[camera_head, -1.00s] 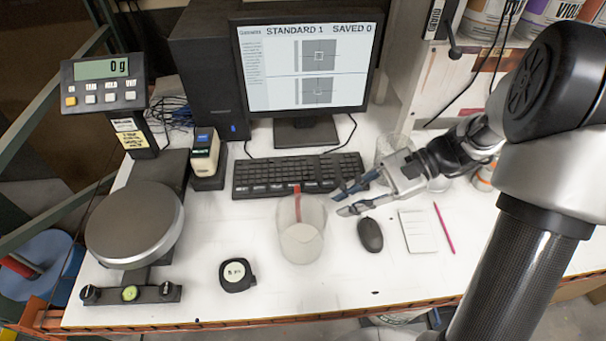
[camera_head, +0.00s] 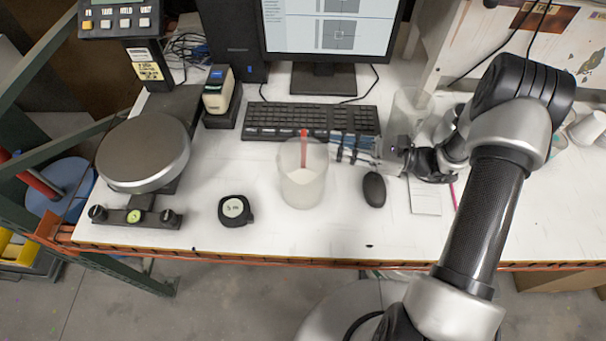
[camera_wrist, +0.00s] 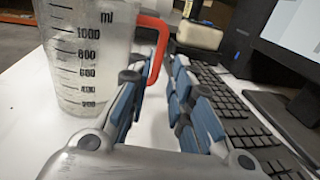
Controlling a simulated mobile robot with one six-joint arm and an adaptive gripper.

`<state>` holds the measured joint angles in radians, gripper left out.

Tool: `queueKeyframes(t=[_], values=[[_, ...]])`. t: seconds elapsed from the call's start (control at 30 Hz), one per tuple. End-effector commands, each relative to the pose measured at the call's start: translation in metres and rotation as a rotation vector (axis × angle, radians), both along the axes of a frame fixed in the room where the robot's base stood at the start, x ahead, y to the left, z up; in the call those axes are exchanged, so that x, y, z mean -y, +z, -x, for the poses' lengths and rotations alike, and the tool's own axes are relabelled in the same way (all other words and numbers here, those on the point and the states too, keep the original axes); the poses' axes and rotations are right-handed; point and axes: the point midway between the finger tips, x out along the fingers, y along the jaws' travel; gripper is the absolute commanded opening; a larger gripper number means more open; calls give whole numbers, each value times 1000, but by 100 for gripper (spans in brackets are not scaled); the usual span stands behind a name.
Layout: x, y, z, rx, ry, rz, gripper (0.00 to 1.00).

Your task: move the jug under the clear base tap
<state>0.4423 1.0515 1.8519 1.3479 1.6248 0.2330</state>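The jug (camera_head: 303,178) is a clear, frosted measuring jug with a red handle, standing upright on the white desk in front of the keyboard. In the wrist view the jug (camera_wrist: 85,60) fills the left side, showing ml marks. Its red handle (camera_wrist: 157,45) lies ahead, in line with the gap between my blue-padded fingers. My gripper (camera_head: 340,147) is low over the desk just right of the jug, pointing left at the handle side. In the wrist view my gripper (camera_wrist: 156,85) is open, its fingers apart. I cannot make out the clear base tap.
A keyboard (camera_head: 312,119) lies behind the jug and a black mouse (camera_head: 374,190) below my gripper. A tape measure (camera_head: 235,210) and a scale (camera_head: 144,150) stand to the left. A clear container (camera_head: 411,104) stands behind my gripper. The desk's front strip is mostly clear.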

Motion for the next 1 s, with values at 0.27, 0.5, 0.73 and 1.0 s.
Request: queueKeyframes(t=[0.27, 0.5, 0.73, 1.0], values=[[-37, 0, -8, 1, 1, 0, 20], [-61, -1, -12, 1, 5, 1, 20], [-88, 0, -19, 2, 3, 0, 20], [-90, 1, -20, 1, 0, 0, 20]])
